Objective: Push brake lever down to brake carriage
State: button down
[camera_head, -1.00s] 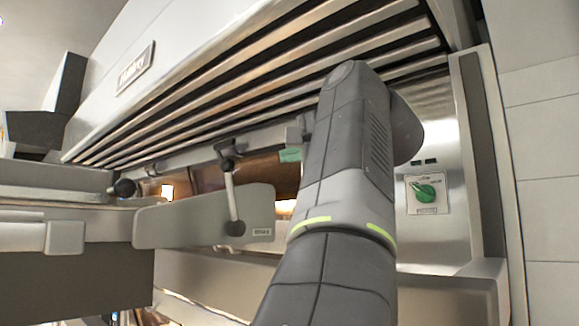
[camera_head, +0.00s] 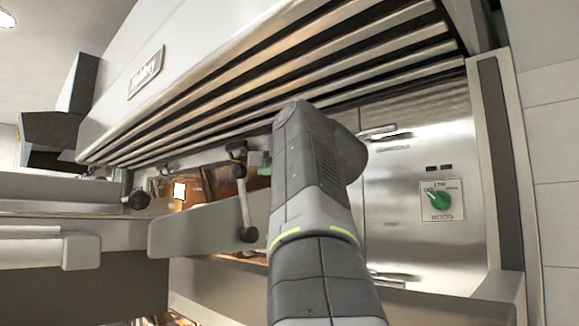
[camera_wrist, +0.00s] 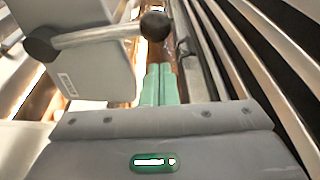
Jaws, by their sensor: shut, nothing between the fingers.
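The brake lever (camera_head: 244,203) is a light metal rod with a black knob at each end, on the grey side plate of the carriage (camera_head: 195,229). In the head view it stands nearly upright, its upper end tilted slightly left. In the wrist view the lever (camera_wrist: 95,36) crosses the upper left, one knob (camera_wrist: 155,26) just beyond my fingertips. My gripper (camera_wrist: 160,70) has green fingers, pressed together and empty, a small gap short of that knob; contact cannot be told. In the head view my arm hides most of the gripper, and only a green bit shows right of the lever.
The oven's slatted hood (camera_head: 290,75) runs close above my arm, and its slats pass right of the fingers in the wrist view. A panel with a green rotary switch (camera_head: 440,201) is at right. Another black knob (camera_head: 136,199) sticks out left of the lever.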

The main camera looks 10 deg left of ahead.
aim_at(243, 173)
jog(key=shift+s+a+f, duration=0.2)
jog(key=shift+a, duration=0.5)
jog(key=shift+s, duration=0.1)
jog(key=shift+s+a+n, duration=0.2)
jog(key=shift+n, duration=0.1)
jog(key=shift+s+f+b, duration=0.1)
jog(key=shift+b, duration=0.2)
jog(key=shift+s+a+f+n+y+b, duration=0.35)
jog(key=shift+s+a+n+b, duration=0.4)
jog(key=shift+n, duration=0.25)
jog(key=shift+s+a+f+n+y+b, duration=0.4)
jog(key=shift+s+a+f+n+b, duration=0.4)
jog(key=shift+s+f+n+b, duration=0.6)
jog(key=shift+s+a+f+n+y+b, duration=0.45)
jog(key=shift+s+a+f+n+b, duration=0.35)
jog(key=shift+n+b, duration=1.1)
jog(key=shift+s+a+f+n+y+b, duration=0.4)
jog(key=shift+s+a+f+n+b, duration=0.6)
jog(key=shift+n+b, duration=0.65)
